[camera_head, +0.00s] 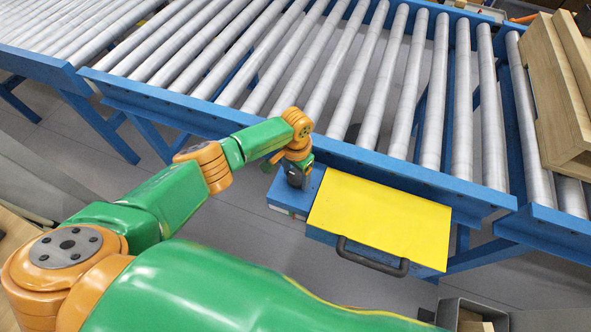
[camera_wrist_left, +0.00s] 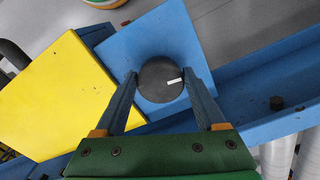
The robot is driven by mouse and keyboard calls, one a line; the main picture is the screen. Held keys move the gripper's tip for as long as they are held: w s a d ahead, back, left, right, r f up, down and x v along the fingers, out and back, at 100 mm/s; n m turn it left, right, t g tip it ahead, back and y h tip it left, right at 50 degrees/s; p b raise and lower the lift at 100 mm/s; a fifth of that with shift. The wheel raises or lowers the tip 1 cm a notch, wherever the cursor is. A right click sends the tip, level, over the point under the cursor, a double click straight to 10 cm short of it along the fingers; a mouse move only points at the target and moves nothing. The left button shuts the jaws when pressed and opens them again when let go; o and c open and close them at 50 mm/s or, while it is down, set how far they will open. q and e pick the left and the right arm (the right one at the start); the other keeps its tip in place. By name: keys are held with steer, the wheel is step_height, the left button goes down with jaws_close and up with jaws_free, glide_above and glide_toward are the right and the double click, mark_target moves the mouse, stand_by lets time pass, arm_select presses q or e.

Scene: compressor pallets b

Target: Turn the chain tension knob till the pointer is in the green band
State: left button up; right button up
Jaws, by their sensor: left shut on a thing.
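The chain tension knob (camera_wrist_left: 160,80) is a dark round disc with a short white mark toward its right side in the left wrist view. It sits on the top of a blue box (camera_wrist_left: 125,45). My left gripper (camera_wrist_left: 160,76) is shut on the knob, one finger on each side of it. In the head view my left gripper (camera_head: 296,174) points down onto the blue box (camera_head: 282,190) beside the roller conveyor, and hides most of the knob. Small pale and red marks show on the box's front face. I cannot make out a pointer or a green band. My right gripper is not in view.
A yellow cover (camera_head: 380,220) with a black handle (camera_head: 372,258) is right beside the blue box. The roller conveyor's blue rail (camera_head: 420,180) runs close behind. Wooden pallets (camera_head: 562,90) stand at the right on the rollers. Grey floor lies in front.

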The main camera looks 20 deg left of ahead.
mark_target(297, 177)
arm_select(q)
steer(key=shift+d+r+n+p, duration=0.15)
steer(key=shift+n+p, duration=0.6)
steer(key=shift+n, duration=1.45)
steer(key=shift+w, duration=0.1)
steer(key=o, duration=1.3)
step_height(297, 177, up, 6)
steer(key=shift+r+p, duration=0.1)
steer(key=shift+p, duration=1)
steer(key=shift+r, duration=0.4)
